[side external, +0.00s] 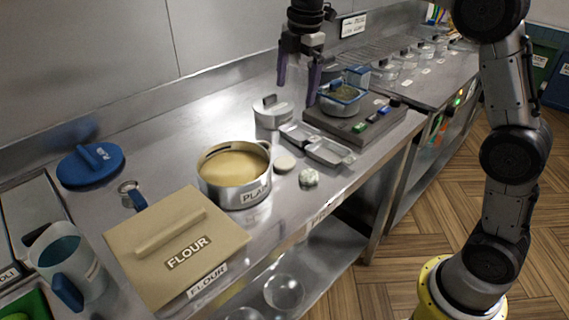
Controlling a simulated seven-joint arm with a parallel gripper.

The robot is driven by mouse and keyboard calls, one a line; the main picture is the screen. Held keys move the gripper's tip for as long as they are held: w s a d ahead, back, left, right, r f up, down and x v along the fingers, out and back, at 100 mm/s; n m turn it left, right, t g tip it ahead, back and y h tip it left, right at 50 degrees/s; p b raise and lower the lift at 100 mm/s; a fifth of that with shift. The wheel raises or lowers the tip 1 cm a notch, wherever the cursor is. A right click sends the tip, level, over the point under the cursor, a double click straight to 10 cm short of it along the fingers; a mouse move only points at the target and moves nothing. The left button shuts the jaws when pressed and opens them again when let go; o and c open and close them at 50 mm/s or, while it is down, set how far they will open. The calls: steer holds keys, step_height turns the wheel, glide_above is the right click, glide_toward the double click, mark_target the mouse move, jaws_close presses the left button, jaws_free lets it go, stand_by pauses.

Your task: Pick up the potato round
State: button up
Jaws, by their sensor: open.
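Two small round pieces lie on the steel counter just right of the large pot. One is a plain pale beige disc (284,163), which looks like the potato round. The other is a whitish, green-speckled piece (308,178) nearer the counter's front edge. I cannot tell for certain which is the potato round. My gripper (297,83) points down with its two purple fingers apart and nothing visible between them. It is above the back of the counter, higher than and behind both pieces in the picture.
The pot (234,176) of pale yellow contents stands close left of the discs. An open metal tin (329,151) lies behind them. A lidded pot (272,112) and a scale (356,123) bearing a blue-rimmed container (342,98) stand farther back. A flour box (176,240) is front left.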

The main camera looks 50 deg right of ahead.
steer(key=w+f+g, duration=0.1)
steer(key=w+f, duration=0.3)
steer(key=f, duration=0.1)
glide_above(285, 161)
steer(key=shift+g, duration=0.3)
step_height(285, 161, down, 11)
steer(key=shift+r, duration=0.1)
steer(key=shift+d+f, duration=0.1)
steer(key=shift+f, duration=2.95)
steer(key=c, duration=1)
steer(key=shift+r, duration=0.15)
